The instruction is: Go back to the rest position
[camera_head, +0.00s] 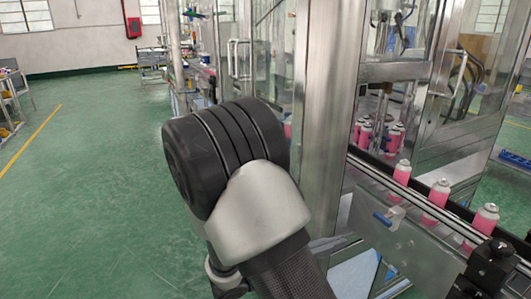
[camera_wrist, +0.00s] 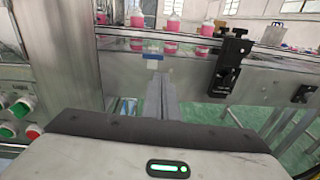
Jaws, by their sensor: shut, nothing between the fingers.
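In the head view my arm is bent in the middle of the picture, and my gripper is out of sight.
Several pink cans (camera_head: 435,200) stand upright on the conveyor beside the steel machine frame (camera_head: 318,120). A black clamp (camera_wrist: 228,65) is fixed to the conveyor side. Green and red buttons (camera_wrist: 20,108) are at the left. Green floor (camera_head: 90,190) is clear at left.

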